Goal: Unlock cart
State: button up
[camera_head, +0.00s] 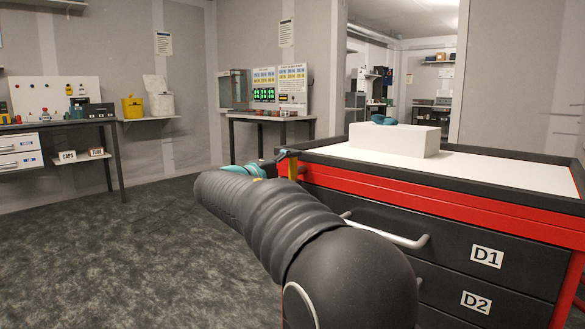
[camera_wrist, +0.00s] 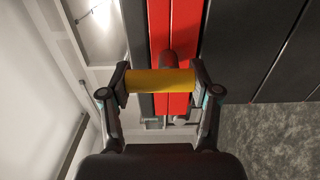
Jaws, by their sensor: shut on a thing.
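The cart (camera_head: 460,212) is red and black with a white top, and its drawers labelled D1 and D2 face me. In the wrist view its red side (camera_wrist: 185,30) runs up behind my gripper (camera_wrist: 160,81). My gripper is shut on a yellow handle (camera_wrist: 159,82), with one finger at each end of it. A dark round piece (camera_wrist: 168,60) shows just behind the handle. In the head view my arm hides most of the gripper, and a small yellow part of the handle (camera_head: 292,168) shows at the cart's left corner.
A white box (camera_head: 394,139) with a teal item (camera_head: 383,119) stands on the cart top. A bar handle (camera_head: 385,232) sticks out from drawer D1. Benches (camera_head: 60,124) stand along the back wall. The carpet at left (camera_head: 110,240) is clear.

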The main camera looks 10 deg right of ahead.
jog(key=o, duration=1.2)
jog(key=shift+c, duration=0.2)
jog(key=v, duration=1.2)
